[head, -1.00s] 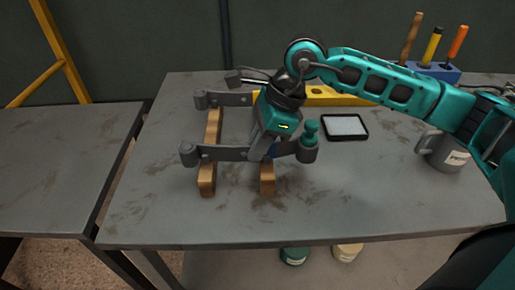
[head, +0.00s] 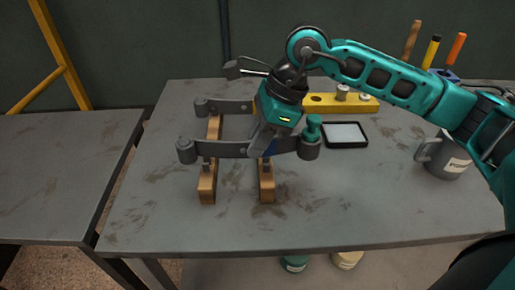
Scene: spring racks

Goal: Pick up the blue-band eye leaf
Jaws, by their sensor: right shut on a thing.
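The blue-band eye leaf (head: 225,150) is a dark grey bar with a round eye at each end and a blue band near its middle, partly hidden by the gripper. My right gripper (head: 259,146) is shut on it beside the band. The leaf is held level, slightly above the front of two wooden rails (head: 207,185) (head: 266,185); dark pins show under it. A teal knobbed piece (head: 313,128) shows at its right eye. My left gripper is not in view.
A second grey leaf (head: 230,106) lies behind across the rails. A yellow block with holes (head: 330,103), a black-framed tablet (head: 345,134) and a grey mug (head: 445,157) are on the table (head: 360,205). The table's front is clear. Another table (head: 60,170) stands left.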

